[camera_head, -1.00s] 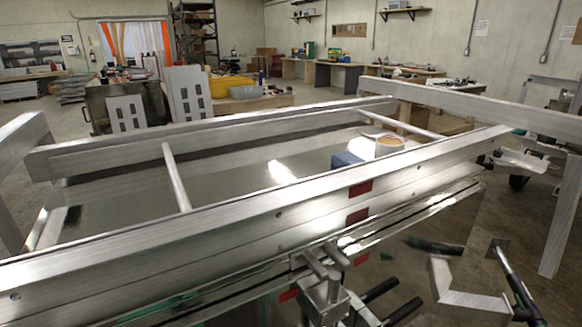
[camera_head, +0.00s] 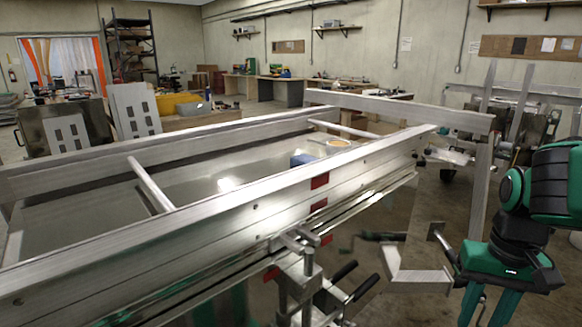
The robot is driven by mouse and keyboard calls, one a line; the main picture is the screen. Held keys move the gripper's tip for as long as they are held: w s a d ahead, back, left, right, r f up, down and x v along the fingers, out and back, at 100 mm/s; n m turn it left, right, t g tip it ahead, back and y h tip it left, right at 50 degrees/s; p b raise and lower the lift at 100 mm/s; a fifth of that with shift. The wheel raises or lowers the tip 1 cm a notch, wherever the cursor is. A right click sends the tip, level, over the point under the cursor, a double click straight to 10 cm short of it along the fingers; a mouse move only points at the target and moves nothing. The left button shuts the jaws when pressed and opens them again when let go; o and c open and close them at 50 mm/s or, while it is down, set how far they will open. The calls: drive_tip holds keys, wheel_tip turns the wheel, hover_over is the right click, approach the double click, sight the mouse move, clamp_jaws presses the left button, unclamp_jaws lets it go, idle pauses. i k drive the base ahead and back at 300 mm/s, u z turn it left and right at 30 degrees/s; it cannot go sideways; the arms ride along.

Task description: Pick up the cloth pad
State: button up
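A small blue item (camera_head: 302,159) lies on the grey bed inside the aluminium trailer frame, toward its far right part. It may be the cloth pad, but it is too small to tell. A round tan-and-white item (camera_head: 339,143) is beside it. The trailer's near rail partly hides both. My green and black arm shows at the right edge, outside the trailer and well apart from the blue item. Its lower end, seemingly my gripper (camera_head: 490,308), has two teal prongs pointing down. Their tips are cut off by the bottom edge, so its opening cannot be judged.
A clamp-like fitting with black handles (camera_head: 345,272) juts out in front. A metal upright (camera_head: 480,195) stands near my arm. Some floor is clear on the right.

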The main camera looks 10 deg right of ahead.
sight(296, 161)
drive_tip(key=u, duration=2)
drive_tip(key=k, duration=1.25)
drive_tip(key=z, duration=1.1)
drive_tip(key=i, duration=0.5)
drive_tip(key=u, duration=0.05)
